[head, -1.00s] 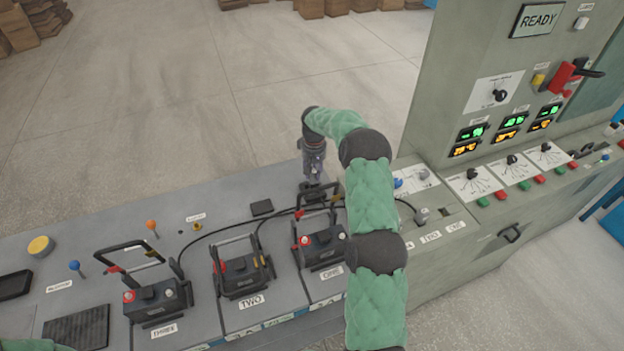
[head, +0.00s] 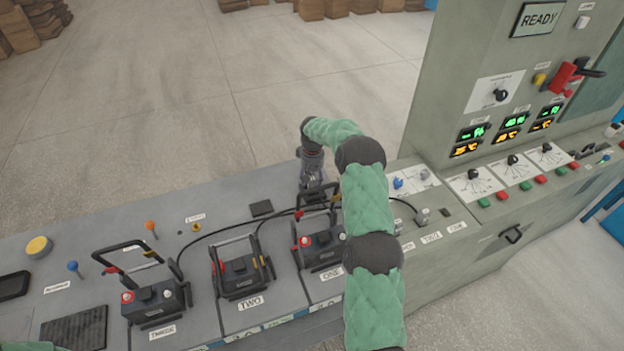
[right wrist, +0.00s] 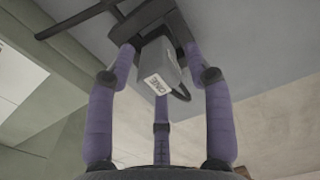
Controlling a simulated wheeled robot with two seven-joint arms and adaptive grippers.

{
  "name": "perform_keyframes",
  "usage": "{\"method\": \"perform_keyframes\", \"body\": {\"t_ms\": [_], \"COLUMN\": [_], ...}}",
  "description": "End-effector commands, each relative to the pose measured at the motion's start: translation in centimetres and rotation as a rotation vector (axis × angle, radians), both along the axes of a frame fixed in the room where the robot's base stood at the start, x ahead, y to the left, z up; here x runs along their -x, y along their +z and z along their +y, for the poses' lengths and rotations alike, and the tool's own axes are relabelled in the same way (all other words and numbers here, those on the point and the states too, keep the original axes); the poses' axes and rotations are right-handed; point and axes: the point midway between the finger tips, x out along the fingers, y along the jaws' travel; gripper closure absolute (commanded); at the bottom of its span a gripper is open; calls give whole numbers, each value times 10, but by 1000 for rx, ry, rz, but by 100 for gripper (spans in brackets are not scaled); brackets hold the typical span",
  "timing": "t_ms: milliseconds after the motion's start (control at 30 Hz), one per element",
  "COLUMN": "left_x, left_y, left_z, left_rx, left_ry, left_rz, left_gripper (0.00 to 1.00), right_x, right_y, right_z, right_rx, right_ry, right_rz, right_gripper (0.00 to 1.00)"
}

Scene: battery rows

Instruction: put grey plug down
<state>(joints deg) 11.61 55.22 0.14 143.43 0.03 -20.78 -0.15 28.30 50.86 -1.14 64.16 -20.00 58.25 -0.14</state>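The grey plug (right wrist: 152,72), with a white label reading ONE, shows between the purple fingers of my right gripper (right wrist: 158,50) in the right wrist view. The fingers bend in around it and look shut on it, and a short black cable loops beside it. In the head view my right gripper (head: 314,190) points down, low over the grey deck (head: 225,205), behind battery ONE (head: 320,248). The plug is too small to make out there, and whether it touches the deck is unclear. My left gripper is out of view.
Batteries TWO (head: 241,273) and THREE (head: 155,300) stand left of ONE, with raised handles. Black cables (head: 225,227) cross the deck behind them. The control cabinet (head: 455,110) rises at the right. A small black pad (head: 261,208) lies left of my right gripper.

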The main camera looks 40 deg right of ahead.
Motion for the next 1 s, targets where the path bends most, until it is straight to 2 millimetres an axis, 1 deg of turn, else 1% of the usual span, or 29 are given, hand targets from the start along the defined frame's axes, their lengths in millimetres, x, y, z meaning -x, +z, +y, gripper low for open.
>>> {"method": "perform_keyframes", "body": {"t_ms": [233,367,467,800,1000], "left_x": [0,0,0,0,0], "left_y": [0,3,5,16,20], "left_z": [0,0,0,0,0], "left_rx": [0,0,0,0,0], "left_ry": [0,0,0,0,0], "left_rz": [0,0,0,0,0], "left_gripper": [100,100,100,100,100], "right_x": [0,0,-1,-1,0], "right_y": [0,8,21,88,114], "right_z": [0,0,-1,-1,-2], "right_rx": [0,1,1,1,1], "right_ry": [0,0,0,0,0], "right_rz": [0,-2,-4,-4,-2], "right_gripper": [47,47,47,47,47]}}
